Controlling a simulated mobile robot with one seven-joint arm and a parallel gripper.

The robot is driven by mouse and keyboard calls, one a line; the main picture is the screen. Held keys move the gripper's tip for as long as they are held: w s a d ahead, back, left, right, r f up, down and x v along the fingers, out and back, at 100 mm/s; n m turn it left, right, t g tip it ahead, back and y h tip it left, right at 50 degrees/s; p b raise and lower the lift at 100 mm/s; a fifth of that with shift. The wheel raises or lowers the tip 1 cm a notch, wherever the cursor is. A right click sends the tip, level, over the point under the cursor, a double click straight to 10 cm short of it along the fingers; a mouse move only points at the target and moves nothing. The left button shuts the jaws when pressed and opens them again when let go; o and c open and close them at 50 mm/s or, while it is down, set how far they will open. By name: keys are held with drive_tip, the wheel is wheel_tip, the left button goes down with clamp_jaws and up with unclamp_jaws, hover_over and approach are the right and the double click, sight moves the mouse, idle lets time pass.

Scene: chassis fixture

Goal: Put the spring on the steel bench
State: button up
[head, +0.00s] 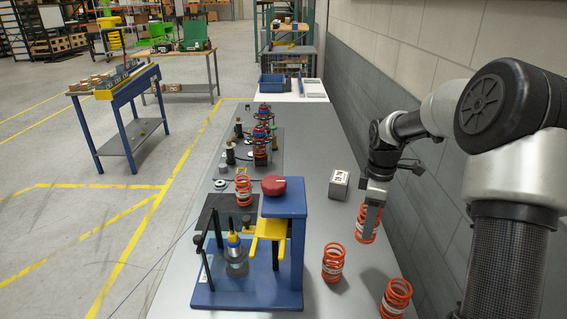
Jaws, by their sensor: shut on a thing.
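The steel bench (312,145) is a long grey top running away from me beside the wall. My gripper (372,205) points down over its right side and is shut on an orange coil spring (365,226). The jaws cover part of the spring's upper end. I cannot tell whether its lower end touches the bench. Two more orange springs stand on the bench nearer to me, one in the middle (332,264) and one at the right (396,298). Another orange spring (243,190) stands by the fixture.
A blue fixture (285,292) with a yellow bracket and a red knob (273,186) on top stands at the near left. A small grey box (339,184) lies left of my gripper. Shock absorbers and small parts stand farther back. The block wall (420,160) rises close on the right.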

drive_tip(key=shift+w+d+f+n, duration=0.35)
drive_tip(key=shift+d+f+n, duration=0.25)
drive_tip(key=shift+f, duration=1.3)
drive_tip(key=shift+w+d+f+n, duration=0.4)
drive_tip(key=shift+f+n, duration=0.35)
drive_tip(key=shift+f, duration=1.1)
drive_tip(key=shift+w+d+f+n, duration=0.3)
drive_tip(key=shift+d+f+n, duration=0.3)
drive_tip(key=shift+f, duration=1.3)
drive_tip(key=o, duration=1.4)
drive_tip(key=shift+a, duration=0.1)
wheel_tip(320, 180, up, 12)
drive_tip(key=shift+r, duration=0.15)
